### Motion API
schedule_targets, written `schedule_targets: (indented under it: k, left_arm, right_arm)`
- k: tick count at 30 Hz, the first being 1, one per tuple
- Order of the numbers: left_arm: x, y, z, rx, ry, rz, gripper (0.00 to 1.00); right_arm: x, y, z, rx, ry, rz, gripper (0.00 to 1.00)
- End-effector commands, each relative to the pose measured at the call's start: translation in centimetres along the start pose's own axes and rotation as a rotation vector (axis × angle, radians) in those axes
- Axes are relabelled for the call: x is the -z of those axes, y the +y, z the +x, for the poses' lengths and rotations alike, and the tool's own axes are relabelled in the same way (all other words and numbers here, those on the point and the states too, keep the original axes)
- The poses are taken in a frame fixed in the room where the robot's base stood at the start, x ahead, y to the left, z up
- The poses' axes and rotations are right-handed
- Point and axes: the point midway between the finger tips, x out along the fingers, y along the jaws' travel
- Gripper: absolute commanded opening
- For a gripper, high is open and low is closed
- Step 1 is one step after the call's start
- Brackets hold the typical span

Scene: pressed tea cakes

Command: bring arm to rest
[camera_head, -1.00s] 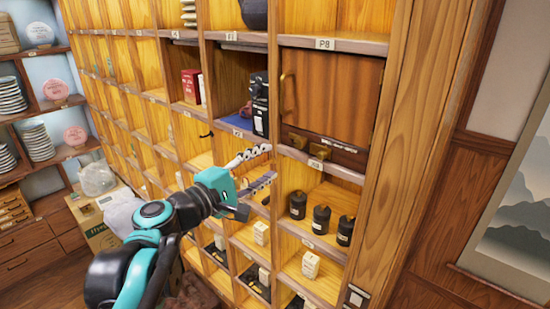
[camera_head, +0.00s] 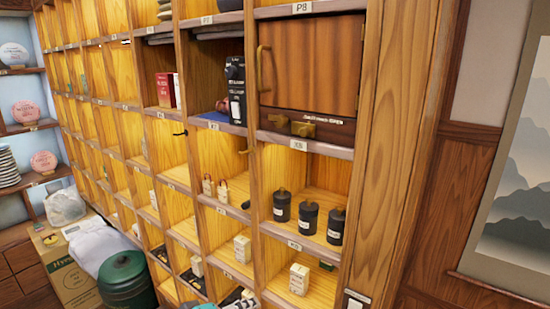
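A small teal, black and white piece of my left arm, likely the gripper (camera_head: 237,298), shows at the bottom edge below the shelf compartments. Most of it is cut off by the frame, so its fingers and anything between them cannot be made out. My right gripper is not in view. The wooden shelf wall (camera_head: 368,200) fills the middle.
A dark green lidded pot (camera_head: 127,282) stands at the lower left beside a cardboard box (camera_head: 72,284) and bags. A brown cabinet door (camera_head: 311,63) is shut at the upper right. Space in front of the middle compartments is clear.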

Motion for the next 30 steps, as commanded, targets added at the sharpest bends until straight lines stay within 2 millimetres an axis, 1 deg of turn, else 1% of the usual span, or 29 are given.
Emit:
schedule_targets:
  k: [1,2,3,5,6,9,12,15,18,30]
  left_arm:
    - [-2.6,-4.4,1.8,0.057,-0.010,0.068,0.46]
    - [-3.6,-6.3,2.4,0.096,-0.016,0.111,0.46]
    - [-4.9,-9.0,3.0,0.147,-0.023,0.168,0.46]
    - [-6.7,-13.0,3.8,0.225,-0.035,0.254,0.46]
    - [-7.7,-15.5,4.2,0.274,-0.042,0.309,0.46]
    - [-9.7,-20.9,4.9,0.387,-0.059,0.430,0.46]
    - [-10.9,-24.9,5.1,0.475,-0.071,0.522,0.46]
    - [-11.5,-27.1,5.0,0.531,-0.079,0.579,0.46]
    - [-11.6,-28.1,4.9,0.559,-0.083,0.608,0.46]
    - [-11.5,-28.0,4.7,0.564,-0.083,0.612,0.46]
  right_arm:
    - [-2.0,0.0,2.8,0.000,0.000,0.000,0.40]
    - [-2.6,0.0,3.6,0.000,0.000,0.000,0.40]
    - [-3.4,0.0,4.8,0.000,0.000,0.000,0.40]
    - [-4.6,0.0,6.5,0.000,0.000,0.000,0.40]
    - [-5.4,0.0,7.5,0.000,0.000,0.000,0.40]
    - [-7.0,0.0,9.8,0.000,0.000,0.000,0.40]
    - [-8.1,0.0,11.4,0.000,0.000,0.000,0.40]
    - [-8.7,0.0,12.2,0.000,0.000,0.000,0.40]
    - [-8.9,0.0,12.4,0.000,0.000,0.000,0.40]
    - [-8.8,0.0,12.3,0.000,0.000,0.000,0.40]
